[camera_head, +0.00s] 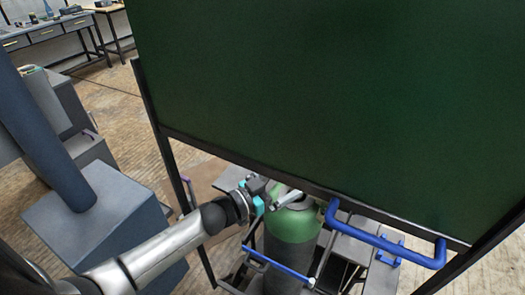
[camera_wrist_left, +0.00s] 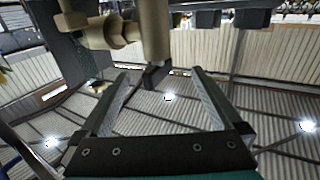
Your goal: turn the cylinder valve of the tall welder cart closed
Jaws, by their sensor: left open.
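The green gas cylinder (camera_head: 292,226) stands upright in the cart, below the lower edge of a large dark green panel. My left gripper (camera_head: 281,193) reaches in from the left under that edge, beside the cylinder's top. In the left wrist view my left gripper (camera_wrist_left: 160,76) is open, its two fingers spread. A brass valve (camera_wrist_left: 155,32) with a side fitting (camera_wrist_left: 106,36) shows just beyond the fingertips. A small dark part (camera_wrist_left: 151,76) at the valve's end lies between the fingertips in the picture; I cannot tell whether they touch it. In the head view the valve is hidden.
The dark green panel (camera_head: 320,90) in a black frame hangs over the cylinder and blocks the view behind. A blue handle (camera_head: 390,238) is at the cart's right, and a blue bar (camera_head: 278,264) crosses before the cylinder. Workbenches (camera_head: 45,32) stand far left.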

